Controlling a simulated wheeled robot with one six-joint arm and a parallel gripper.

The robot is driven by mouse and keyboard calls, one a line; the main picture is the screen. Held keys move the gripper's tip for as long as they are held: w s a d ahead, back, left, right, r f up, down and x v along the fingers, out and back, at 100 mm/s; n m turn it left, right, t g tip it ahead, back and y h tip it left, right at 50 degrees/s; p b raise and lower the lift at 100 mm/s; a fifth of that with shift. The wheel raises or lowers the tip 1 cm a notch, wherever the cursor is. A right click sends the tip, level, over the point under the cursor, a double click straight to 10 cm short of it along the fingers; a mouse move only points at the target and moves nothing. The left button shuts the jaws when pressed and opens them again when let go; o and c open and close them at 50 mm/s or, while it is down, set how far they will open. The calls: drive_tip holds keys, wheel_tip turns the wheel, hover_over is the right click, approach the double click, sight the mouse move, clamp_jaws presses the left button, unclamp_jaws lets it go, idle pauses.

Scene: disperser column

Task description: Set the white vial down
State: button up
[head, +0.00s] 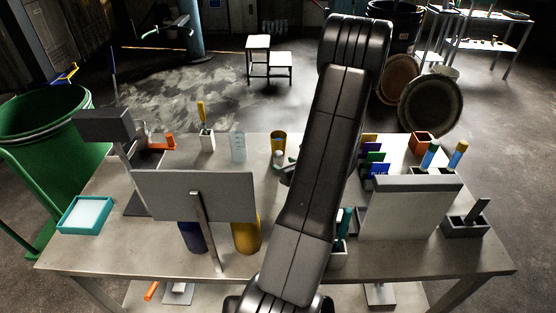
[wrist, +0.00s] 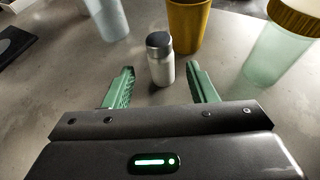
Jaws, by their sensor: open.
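The white vial (wrist: 162,72) with a dark grey cap stands upright on the grey table (wrist: 225,82) in the wrist view. My gripper (wrist: 160,78) is open, its two green fingers apart on either side of the vial. A gap shows between the vial and each finger. In the head view a small pale shape that looks like the vial (head: 278,158) shows just in front of a yellow cup, and my gripper (head: 287,170) is mostly hidden by my arm there.
The yellow cup (wrist: 186,25) stands close behind the vial. A pale blue cup (wrist: 108,18) is at the back left, and a pale green jar (wrist: 278,52) with a yellow lid is at the right. In the head view a grey panel (head: 195,192) stands at the table's front left.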

sight(280, 160)
drive_tip(key=shift+w+a+p, duration=0.35)
drive_tip(key=shift+w, duration=0.15)
drive_tip(key=shift+p+x, duration=0.65)
drive_tip(key=shift+x, duration=1.45)
drive_tip(key=shift+d, duration=0.1)
clamp_jaws()
drive_tip(key=shift+r, duration=0.15)
